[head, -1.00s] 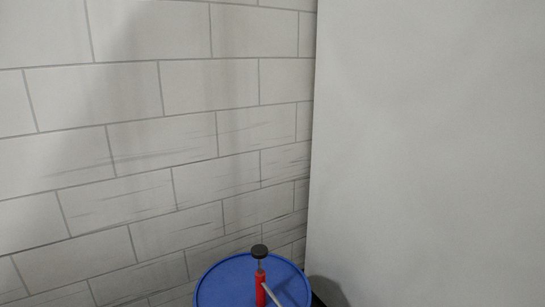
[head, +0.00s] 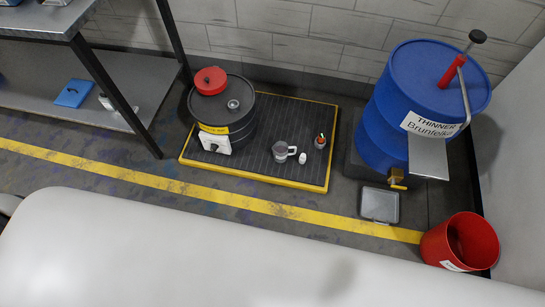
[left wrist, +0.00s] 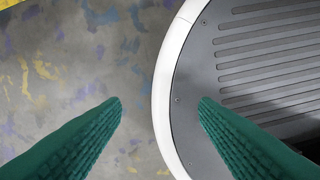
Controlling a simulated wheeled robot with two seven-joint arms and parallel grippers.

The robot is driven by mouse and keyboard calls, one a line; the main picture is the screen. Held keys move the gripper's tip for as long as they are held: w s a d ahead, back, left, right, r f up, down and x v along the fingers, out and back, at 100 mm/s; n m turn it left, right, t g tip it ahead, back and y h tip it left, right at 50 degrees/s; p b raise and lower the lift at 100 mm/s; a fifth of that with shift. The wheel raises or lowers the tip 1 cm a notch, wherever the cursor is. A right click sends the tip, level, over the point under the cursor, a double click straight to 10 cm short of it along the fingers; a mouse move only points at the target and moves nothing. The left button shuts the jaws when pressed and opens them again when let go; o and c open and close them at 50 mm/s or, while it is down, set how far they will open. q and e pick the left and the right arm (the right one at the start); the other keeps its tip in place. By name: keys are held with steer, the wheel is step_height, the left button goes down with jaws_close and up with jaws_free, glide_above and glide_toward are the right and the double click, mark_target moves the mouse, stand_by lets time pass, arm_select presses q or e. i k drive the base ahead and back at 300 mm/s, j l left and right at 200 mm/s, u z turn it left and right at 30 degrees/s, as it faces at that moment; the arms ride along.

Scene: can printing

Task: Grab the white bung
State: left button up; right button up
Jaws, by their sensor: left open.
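A small white piece, likely the white bung (head: 303,157), is on the black spill pallet (head: 255,160) in the head view, just right of a grey mug (head: 282,151). It is too small to make out its exact shape. My left gripper (left wrist: 160,105) shows in the left wrist view as two green ribbed fingers, spread wide with nothing between them. Below them are the painted floor and a white-rimmed grooved dark plate. The bung is not in the left wrist view. Neither gripper shows in the head view.
A black drum (head: 240,120) with a red lid-like piece (head: 210,81) stands on the pallet's left part. A small pot (head: 320,141) stands right of the bung. A blue thinner drum (head: 390,110), red bin (head: 460,243) and grey tray (head: 380,206) are right. Shelving (head: 125,62) stands left.

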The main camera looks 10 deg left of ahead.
mark_target(302, 159)
steer(key=z, duration=0.2)
steer(key=i+j+z, duration=0.15)
steer(key=z, duration=0.2)
steer(key=i+j+z, duration=0.1)
steer(key=j+z, duration=0.5)
steer(key=z, duration=0.15)
steer(key=i, duration=0.05)
